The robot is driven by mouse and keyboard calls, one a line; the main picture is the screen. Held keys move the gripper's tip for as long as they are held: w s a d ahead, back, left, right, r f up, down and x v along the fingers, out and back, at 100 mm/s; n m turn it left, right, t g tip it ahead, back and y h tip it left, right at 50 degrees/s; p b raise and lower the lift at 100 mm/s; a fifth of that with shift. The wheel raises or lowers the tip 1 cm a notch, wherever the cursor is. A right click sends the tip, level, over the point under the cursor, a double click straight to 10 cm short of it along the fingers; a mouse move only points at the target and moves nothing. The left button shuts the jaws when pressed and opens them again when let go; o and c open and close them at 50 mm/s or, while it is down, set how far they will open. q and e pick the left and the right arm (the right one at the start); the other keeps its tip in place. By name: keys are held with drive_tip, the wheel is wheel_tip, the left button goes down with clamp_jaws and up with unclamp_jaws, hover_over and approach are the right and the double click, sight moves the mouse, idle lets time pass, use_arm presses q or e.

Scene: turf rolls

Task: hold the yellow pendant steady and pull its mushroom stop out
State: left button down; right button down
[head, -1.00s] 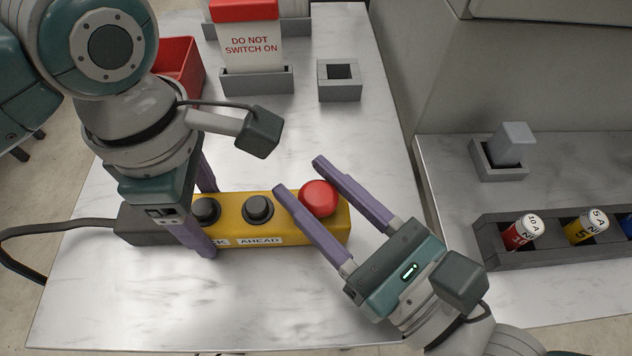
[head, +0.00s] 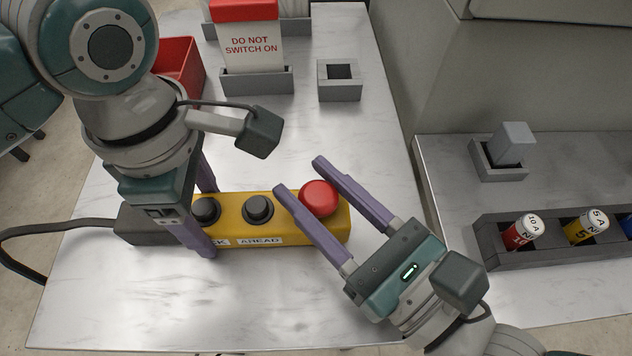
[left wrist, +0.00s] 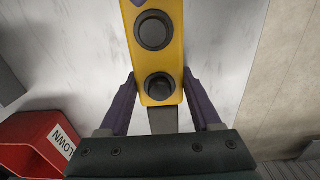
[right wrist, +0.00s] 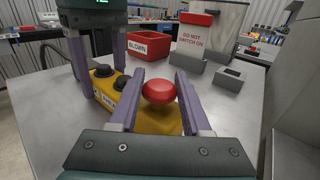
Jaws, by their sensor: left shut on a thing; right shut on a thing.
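The yellow pendant (head: 288,229) lies on the white bench, with two black buttons and a red mushroom stop (head: 318,198) at its right end. My left gripper (head: 208,222) is shut across the pendant's cable end, one finger on each long side; the left wrist view shows the yellow body (left wrist: 159,64) between the fingers. My right gripper (head: 298,174) is shut on the mushroom stop, with its fingers on opposite sides of the red head, which also shows in the right wrist view (right wrist: 158,91). How far the stop stands out of the pendant cannot be told.
A black cable (head: 50,228) leaves the pendant's left end. Behind stand a "DO NOT SWITCH ON" sign holder (head: 257,82), a small grey socket block (head: 340,91) and a red bin (head: 182,62). A fuse rack (head: 552,256) is on the right counter. The front bench is clear.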

idle(0.3)
drive_tip(key=shift+r, duration=1)
use_arm(q)
drive_tip(key=shift+a, duration=0.1)
use_arm(e)
drive_tip(key=shift+c, duration=1.8)
unclamp_jaws()
drive_tip(key=v, duration=1.2)
